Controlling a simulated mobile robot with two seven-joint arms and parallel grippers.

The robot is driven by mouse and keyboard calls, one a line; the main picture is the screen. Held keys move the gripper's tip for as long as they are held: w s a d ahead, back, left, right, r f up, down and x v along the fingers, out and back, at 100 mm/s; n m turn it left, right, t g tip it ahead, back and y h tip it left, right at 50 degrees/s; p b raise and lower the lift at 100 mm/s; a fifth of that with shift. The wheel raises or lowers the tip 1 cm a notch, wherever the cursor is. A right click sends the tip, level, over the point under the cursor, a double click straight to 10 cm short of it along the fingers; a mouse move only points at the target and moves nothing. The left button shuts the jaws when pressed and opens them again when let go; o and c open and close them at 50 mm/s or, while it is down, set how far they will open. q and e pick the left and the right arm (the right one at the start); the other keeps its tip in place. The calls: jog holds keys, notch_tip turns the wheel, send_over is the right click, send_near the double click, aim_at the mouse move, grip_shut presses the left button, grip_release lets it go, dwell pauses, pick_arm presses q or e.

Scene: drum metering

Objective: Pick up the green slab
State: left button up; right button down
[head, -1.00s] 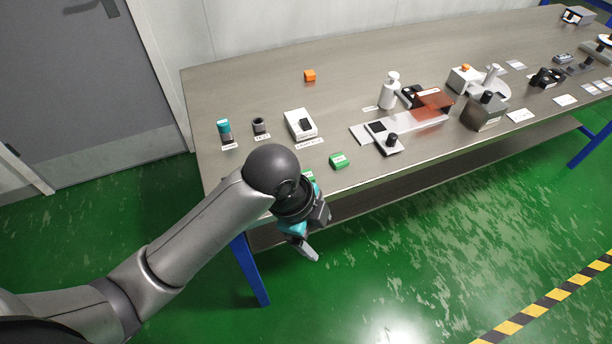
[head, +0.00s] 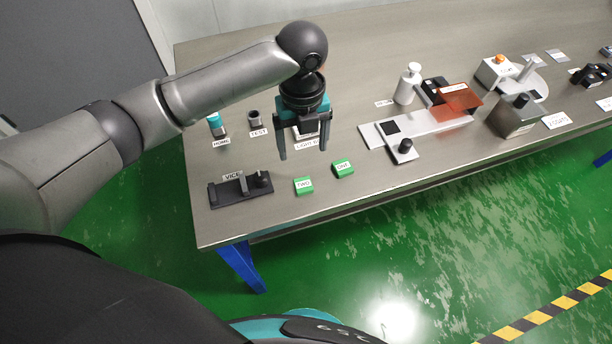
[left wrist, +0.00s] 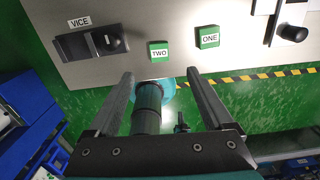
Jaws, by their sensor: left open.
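Two small green slabs lie on the steel table near its front edge. One is labelled TWO (head: 303,187) and the other, to its right, ONE (head: 343,169). The left wrist view shows slab TWO (left wrist: 159,52) just beyond the gap between my fingers, and slab ONE (left wrist: 208,38) up and to the right. My left gripper (head: 302,152) is open and empty, pointing down above the table behind the slabs, apart from both. My right gripper is in neither view.
A dark vice (head: 240,189) stands left of slab TWO. Behind are a teal-topped item (head: 216,125) and a dark cup (head: 254,117). A white fixture (head: 425,125) with an orange cover lies to the right. The table's front edge is close to the slabs.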

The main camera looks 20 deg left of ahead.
pick_arm(q)
send_near(302, 182)
jog(key=shift+s+d+b, duration=0.15)
jog(key=shift+s+b, duration=0.05)
jog(key=shift+b, duration=0.15)
notch_tip(302, 182, down, 2)
jog(key=shift+w+f, duration=0.1)
jog(key=shift+f, duration=0.15)
jog(key=shift+f+b, duration=0.3)
jog(key=shift+f, duration=0.15)
notch_tip(302, 182, down, 5)
jog(key=shift+b, duration=0.55)
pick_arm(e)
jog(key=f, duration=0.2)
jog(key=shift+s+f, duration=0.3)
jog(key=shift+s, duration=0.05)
pick_arm(q)
jog(key=shift+c, duration=0.2)
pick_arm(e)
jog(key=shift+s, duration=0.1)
pick_arm(q)
jog(key=shift+c, duration=0.8)
grip_shut()
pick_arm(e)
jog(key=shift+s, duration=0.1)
